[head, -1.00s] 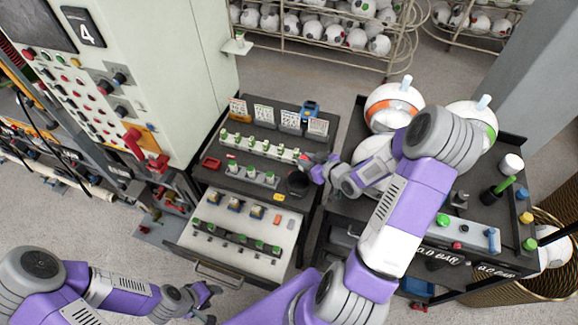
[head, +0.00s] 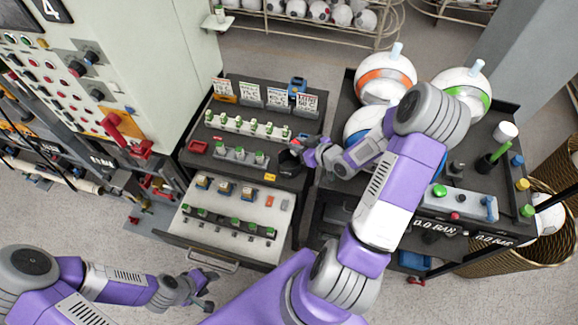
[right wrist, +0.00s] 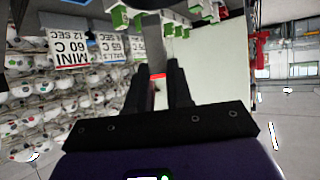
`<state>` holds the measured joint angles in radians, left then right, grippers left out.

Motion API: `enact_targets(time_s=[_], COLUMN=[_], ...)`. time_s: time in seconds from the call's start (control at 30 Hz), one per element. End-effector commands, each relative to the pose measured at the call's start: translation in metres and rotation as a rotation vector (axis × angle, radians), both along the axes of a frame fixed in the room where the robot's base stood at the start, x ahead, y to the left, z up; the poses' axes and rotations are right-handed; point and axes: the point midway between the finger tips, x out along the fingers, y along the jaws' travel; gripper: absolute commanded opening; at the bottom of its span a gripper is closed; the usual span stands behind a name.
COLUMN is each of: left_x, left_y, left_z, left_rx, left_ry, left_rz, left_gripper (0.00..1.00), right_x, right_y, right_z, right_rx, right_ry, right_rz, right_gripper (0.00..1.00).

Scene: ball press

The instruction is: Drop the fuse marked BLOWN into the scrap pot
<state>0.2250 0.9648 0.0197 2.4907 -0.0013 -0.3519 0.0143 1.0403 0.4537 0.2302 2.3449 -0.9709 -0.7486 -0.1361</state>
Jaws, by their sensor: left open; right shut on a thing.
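The dark scrap pot (head: 289,164) stands at the right front of the bench top. My right gripper (head: 301,149) is just behind and above its rim, at the right. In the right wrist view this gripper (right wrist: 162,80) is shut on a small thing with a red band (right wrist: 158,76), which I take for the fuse. A grey length shows beyond the fingers; the BLOWN mark cannot be read. My left gripper (head: 205,293) is open and empty, low over the floor in front of the drawer.
A rack of green-capped fuses (head: 248,126) and a shorter rack (head: 240,155) stand on the bench beside a red tray (head: 198,147). An open drawer (head: 190,228) with more parts juts out in front. A cart with large balls (head: 385,78) is on the right.

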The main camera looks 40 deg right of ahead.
Motion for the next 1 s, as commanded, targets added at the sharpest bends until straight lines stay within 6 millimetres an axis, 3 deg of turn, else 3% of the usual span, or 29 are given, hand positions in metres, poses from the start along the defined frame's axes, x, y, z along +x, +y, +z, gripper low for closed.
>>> enact_targets(time_s=[0.07, 0.1, 0.3, 0.67, 1.0], left_x=[0.0, 0.0, 0.0, 0.0, 0.0], left_y=[0.0, 0.0, 0.0, 0.0, 0.0], left_z=[0.001, 0.001, 0.001, 0.001, 0.006], left_rx=[0.0, 0.0, 0.0, 0.0, 0.0], left_ry=[0.0, 0.0, -0.001, -0.001, -0.001], left_rz=[0.0, 0.0, 0.0, 0.0, 0.0], left_gripper=[0.5, 0.5, 0.5, 0.5, 0.5], right_x=[0.0, 0.0, 0.0, -0.006, -0.053], right_y=[0.0, 0.0, 0.0, -0.002, -0.009], right_z=[0.001, 0.001, 0.001, 0.004, 0.031], right_rx=[0.0, 0.0, 0.0, 0.0, -0.003], right_ry=[-0.001, -0.001, -0.001, 0.0, 0.001], right_rz=[0.0, 0.0, 0.0, -0.002, -0.003], right_gripper=[0.0, 0.22, 0.5, 0.5, 0.5])
